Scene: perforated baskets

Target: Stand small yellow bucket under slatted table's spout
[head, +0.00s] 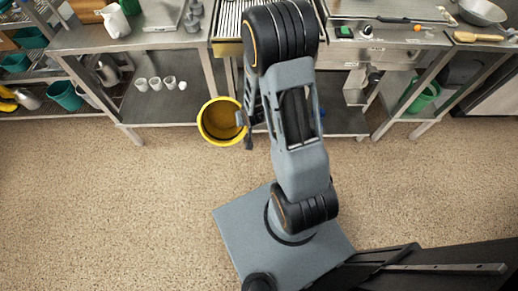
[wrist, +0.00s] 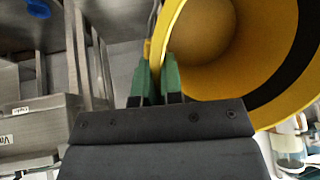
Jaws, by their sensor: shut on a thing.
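The small yellow bucket (head: 203,127) is in front of the steel tables in the head view, its open mouth facing up towards the camera. My gripper (head: 243,119) is shut on its right side. In the wrist view the green fingertips (wrist: 159,82) close at the edge of the bucket (wrist: 310,62), which fills the upper right with its inside showing. The slatted table (head: 229,22) stands just beyond the bucket, partly hidden by my arm. I cannot make out its spout. Whether the bucket touches the floor is unclear.
A steel table with white cups (head: 155,84) on its lower shelf is at left. A teal bucket (head: 66,96) sits further left. A green bucket (head: 422,98) is under the right-hand table. The speckled floor (head: 100,210) in front is clear.

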